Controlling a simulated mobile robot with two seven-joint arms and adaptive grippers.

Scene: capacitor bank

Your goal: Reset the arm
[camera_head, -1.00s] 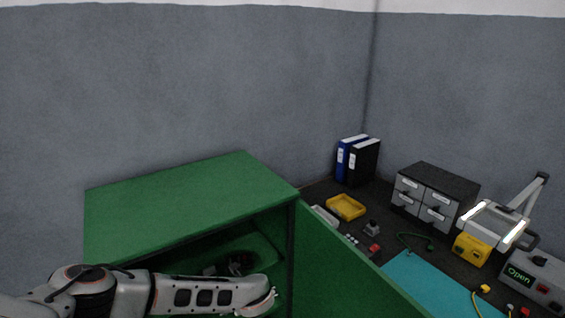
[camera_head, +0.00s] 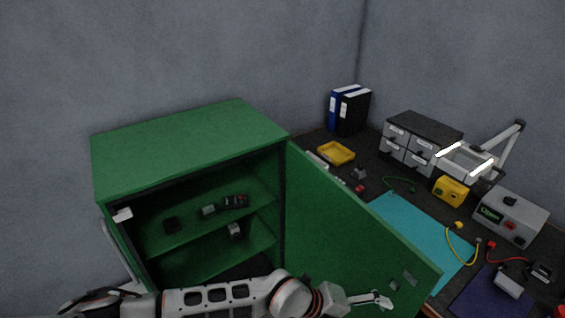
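My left arm comes in from the lower left and stretches along the bottom of the picture. My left gripper (camera_head: 381,300) is at the lower middle right, in front of the inner face of the open cabinet door (camera_head: 335,220). It is small in view, so I cannot tell whether its fingers are open or shut, and nothing clearly shows in it. The green cabinet (camera_head: 190,150) stands open behind my arm, with several small dark and grey parts on its shelves. My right gripper is not in view.
Right of the door is a dark bench with a teal mat (camera_head: 425,235), a yellow tray (camera_head: 336,153), grey drawers (camera_head: 420,140), binders (camera_head: 348,110), a yellow box (camera_head: 450,191), a lamp (camera_head: 467,160) and a grey device (camera_head: 512,213). The door's free edge reaches toward the bench.

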